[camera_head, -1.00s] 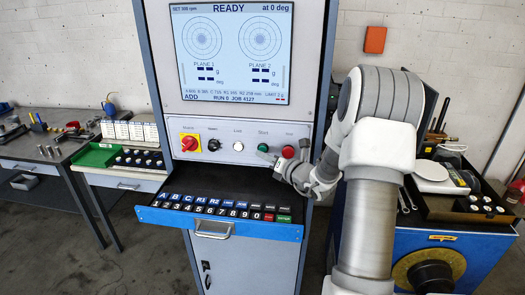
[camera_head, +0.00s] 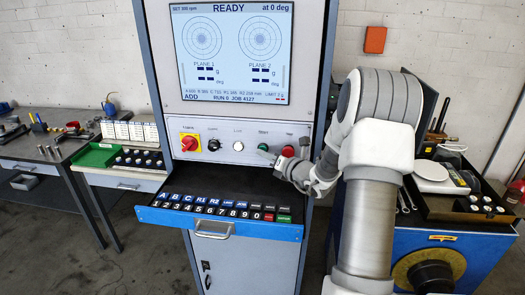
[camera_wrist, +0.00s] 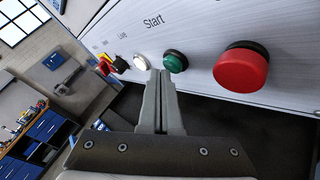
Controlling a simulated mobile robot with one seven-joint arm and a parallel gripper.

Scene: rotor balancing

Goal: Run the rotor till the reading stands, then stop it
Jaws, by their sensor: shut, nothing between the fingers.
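My gripper (camera_wrist: 160,76) is shut and empty. In the wrist view its tips are just below and left of the green button; I cannot tell whether they touch it. The rotor is not clearly identifiable.
A red-yellow rotary switch (camera_head: 189,143), a black knob (camera_head: 213,145) and a white lamp (camera_head: 238,146) sit left on the panel. A keyboard drawer (camera_head: 220,228) juts out below. A blue cabinet (camera_head: 455,250) with a tray and scale stands right; benches stand left.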

